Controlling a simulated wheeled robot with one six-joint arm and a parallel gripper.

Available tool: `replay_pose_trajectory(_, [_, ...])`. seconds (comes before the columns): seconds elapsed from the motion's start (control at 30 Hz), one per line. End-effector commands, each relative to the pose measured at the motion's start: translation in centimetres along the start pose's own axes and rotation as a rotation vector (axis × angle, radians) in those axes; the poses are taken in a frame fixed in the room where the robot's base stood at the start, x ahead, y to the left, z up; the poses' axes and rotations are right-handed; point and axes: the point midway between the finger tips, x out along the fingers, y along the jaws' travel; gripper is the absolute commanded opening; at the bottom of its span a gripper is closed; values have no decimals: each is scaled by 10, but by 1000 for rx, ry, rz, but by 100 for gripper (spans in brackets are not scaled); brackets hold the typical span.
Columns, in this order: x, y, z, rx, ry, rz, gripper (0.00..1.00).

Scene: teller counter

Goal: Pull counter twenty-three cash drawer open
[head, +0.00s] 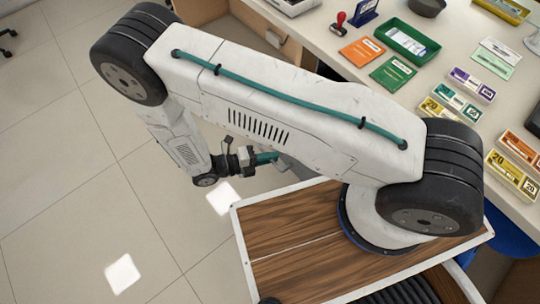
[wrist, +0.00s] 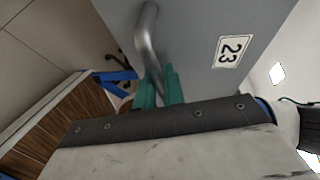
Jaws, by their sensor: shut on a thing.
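The drawer front (wrist: 205,30) is a flat grey panel with a white plate (wrist: 233,51) reading 23. A curved metal bar handle (wrist: 147,32) stands out from it. My gripper (wrist: 158,88) has teal fingers shut on the handle, one on each side of its lower end. In the head view my gripper (head: 266,157) is low in front of the counter, below my white arm. A small piece of grey surface (head: 292,168) shows beside the fingertips there. My arm hides most of the drawer in that view, and I cannot tell how far it stands out.
The counter top (head: 330,42) holds a green tray (head: 410,42), an orange booklet (head: 362,51), a green booklet (head: 393,73), a red stamp (head: 338,22) and several note bundles. A wooden compartment (head: 270,38) shows under the counter. Tiled floor (head: 70,170) at left is clear.

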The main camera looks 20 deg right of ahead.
Motion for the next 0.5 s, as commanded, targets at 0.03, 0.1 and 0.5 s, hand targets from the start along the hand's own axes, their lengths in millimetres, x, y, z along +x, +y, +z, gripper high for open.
replay_pose_trajectory(0.03, [0, 0, 0, 1, 0, 1, 0])
replay_pose_trajectory(0.1, [0, 0, 0, 1, 0, 1, 0])
replay_pose_trajectory(0.5, [0, 0, 0, 0, -1, 1, 33])
